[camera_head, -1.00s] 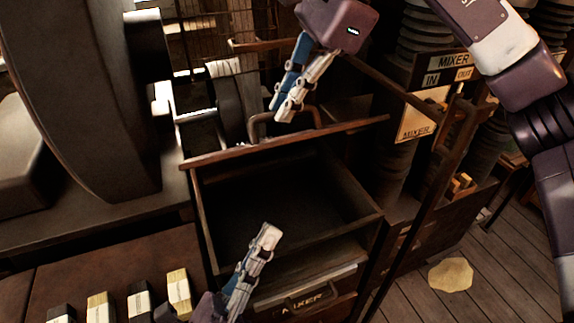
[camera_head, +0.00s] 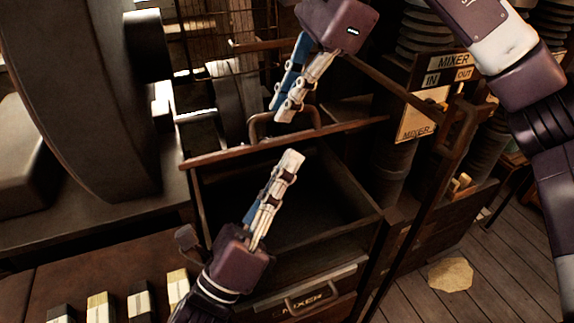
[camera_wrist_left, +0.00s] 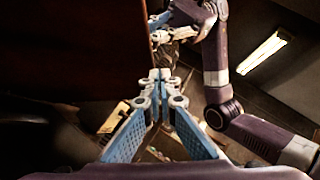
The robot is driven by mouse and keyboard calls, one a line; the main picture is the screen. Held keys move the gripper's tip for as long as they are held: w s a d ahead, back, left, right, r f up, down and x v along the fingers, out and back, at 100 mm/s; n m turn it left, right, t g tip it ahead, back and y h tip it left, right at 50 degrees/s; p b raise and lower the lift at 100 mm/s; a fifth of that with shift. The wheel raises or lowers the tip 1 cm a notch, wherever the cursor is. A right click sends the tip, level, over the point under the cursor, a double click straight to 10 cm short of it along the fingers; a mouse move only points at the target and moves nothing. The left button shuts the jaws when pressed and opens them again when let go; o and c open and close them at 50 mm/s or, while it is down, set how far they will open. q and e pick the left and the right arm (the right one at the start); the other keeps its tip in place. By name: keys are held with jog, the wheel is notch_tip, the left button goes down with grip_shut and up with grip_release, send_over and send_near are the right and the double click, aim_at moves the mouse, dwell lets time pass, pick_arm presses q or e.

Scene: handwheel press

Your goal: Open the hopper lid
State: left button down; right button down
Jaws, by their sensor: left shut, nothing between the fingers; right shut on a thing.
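The hopper (camera_head: 375,222) is an open-topped box in the head view, with its dark inside showing. Its lid (camera_head: 225,157) is raised at the back, seen mostly as a brown edge with a handle (camera_head: 258,122). My right gripper (camera_head: 285,112) is shut on this handle, and its fingers hide part of it. My left gripper (camera_head: 292,158) is shut and empty, over the opening with its tips just below the lid's edge. In the left wrist view, my left fingers (camera_wrist_left: 160,78) are together. Whether they touch the lid is unclear.
A mixer IN/OUT sign (camera_head: 440,75) and dark ribbed columns stand at the right. A large dark wheel (camera_head: 85,90) fills the left. Several labelled blocks (camera_head: 100,308) sit at the lower left.

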jog(key=shift+w+f, duration=0.15)
jog(key=shift+f, duration=0.15)
